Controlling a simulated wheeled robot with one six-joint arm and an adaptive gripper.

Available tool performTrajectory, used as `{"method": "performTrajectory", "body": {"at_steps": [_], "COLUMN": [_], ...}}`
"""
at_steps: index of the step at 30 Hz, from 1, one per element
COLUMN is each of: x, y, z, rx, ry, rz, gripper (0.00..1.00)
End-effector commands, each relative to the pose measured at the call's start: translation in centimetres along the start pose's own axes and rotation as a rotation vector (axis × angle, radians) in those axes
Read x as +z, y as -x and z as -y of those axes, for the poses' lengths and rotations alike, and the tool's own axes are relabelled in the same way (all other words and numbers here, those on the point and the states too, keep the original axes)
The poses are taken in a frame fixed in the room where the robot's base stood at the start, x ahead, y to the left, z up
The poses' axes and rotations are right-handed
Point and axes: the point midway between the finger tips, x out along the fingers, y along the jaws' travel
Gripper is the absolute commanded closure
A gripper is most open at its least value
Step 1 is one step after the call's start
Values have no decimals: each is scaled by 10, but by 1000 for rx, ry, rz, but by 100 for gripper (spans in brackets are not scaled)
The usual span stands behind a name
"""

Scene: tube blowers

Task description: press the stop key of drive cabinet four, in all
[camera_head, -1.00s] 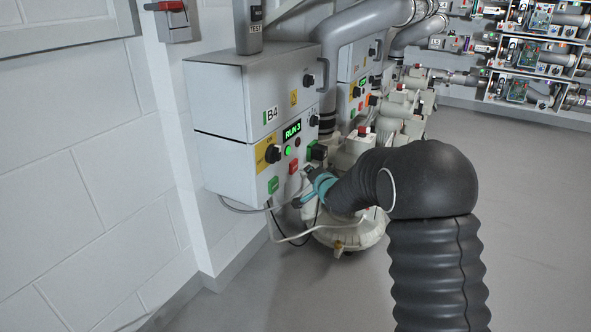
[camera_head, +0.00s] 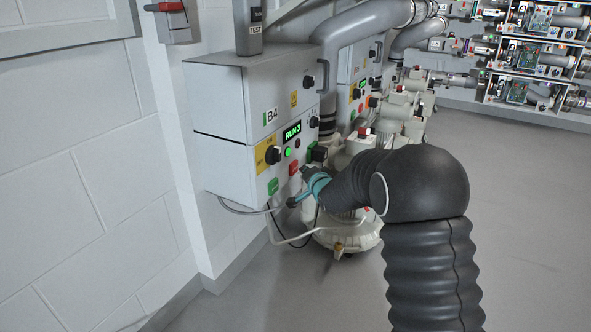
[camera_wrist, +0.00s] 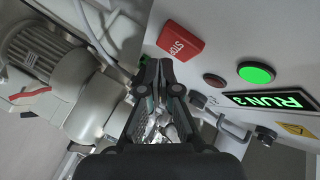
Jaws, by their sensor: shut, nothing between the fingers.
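Drive cabinet B4 (camera_head: 222,100) is a grey wall box with a lit green RUN 3 display (camera_head: 292,130), also seen in the wrist view (camera_wrist: 268,100). Its red stop key (camera_head: 294,168) sits below a lit green lamp (camera_head: 287,152). In the wrist view the stop key (camera_wrist: 181,47), marked STOP, is just right of and above my fingertips. My gripper (camera_wrist: 161,64) is shut and empty, close to the panel. I cannot tell that it touches the key. In the head view my gripper (camera_head: 306,174) is right beside the key, at its lower right.
A green key (camera_head: 272,186) and a black rotary knob (camera_head: 272,154) are on the same panel. A pale motor (camera_head: 345,237) and loose cables stand below and right. Another cabinet (camera_head: 353,62) stands behind. The floor at right is clear.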

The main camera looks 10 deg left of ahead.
Motion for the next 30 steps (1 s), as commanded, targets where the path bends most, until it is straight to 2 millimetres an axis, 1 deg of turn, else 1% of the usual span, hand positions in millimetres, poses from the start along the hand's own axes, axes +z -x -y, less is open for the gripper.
{"method": "performTrajectory", "body": {"at_steps": [20, 30], "x": [0, 4], "y": [0, -6], "z": [0, 4], "rx": [0, 0], "ry": [0, 1], "rz": [0, 0], "gripper": [100, 100]}}
